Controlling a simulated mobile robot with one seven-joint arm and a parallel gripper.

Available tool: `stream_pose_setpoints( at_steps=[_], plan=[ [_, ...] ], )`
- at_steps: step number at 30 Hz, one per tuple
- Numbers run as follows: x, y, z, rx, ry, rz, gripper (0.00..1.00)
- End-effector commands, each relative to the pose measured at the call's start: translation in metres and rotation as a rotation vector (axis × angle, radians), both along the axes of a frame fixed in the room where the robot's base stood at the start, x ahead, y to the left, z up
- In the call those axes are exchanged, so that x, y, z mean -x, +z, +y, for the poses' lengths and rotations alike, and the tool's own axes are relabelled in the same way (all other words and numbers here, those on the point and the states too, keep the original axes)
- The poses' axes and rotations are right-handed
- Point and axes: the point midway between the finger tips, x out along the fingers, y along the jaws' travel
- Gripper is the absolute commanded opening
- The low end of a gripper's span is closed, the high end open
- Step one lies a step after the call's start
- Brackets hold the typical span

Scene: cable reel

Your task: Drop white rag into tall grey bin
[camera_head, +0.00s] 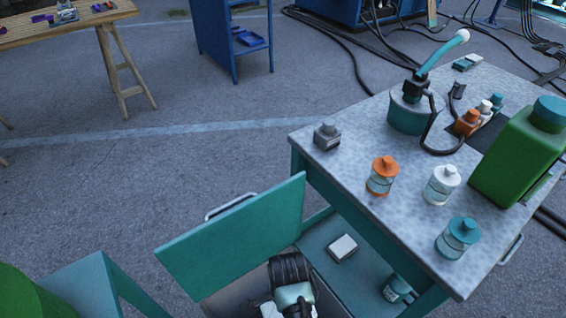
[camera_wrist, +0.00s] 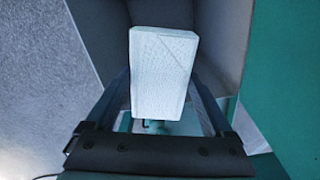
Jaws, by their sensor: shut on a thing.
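My gripper (camera_wrist: 163,95) is shut on the white rag (camera_wrist: 163,65), a pale, textured, block-like bundle standing up between the two dark fingers in the wrist view. In the head view my wrist shows at the bottom centre, beside the teal panel; the fingertips and the held rag cannot be made out there. I cannot identify the tall grey bin for sure. Grey walls (camera_wrist: 215,40) meet in a corner behind the rag in the wrist view, but whether they belong to the bin I cannot tell.
A teal panel with a handle (camera_head: 238,238) stands beside my wrist. The speckled-top workbench (camera_head: 330,170) carries several bottles, a teal pot and a green canister (camera_head: 515,155). A small pale block (camera_head: 342,247) lies on its lower shelf. Open floor lies behind.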

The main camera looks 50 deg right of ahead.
Motion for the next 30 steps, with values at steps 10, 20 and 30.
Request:
stream_pose_setpoints(
  at_steps=[10, 20, 30],
  plan=[
    [0.000, -0.042, 0.001, 0.000, 0.003, 0.000, 0.42],
    [0.000, -0.054, 0.001, 0.000, 0.004, 0.001, 0.42],
    [0.000, -0.053, 0.001, 0.000, 0.004, 0.001, 1.00]
  ],
)
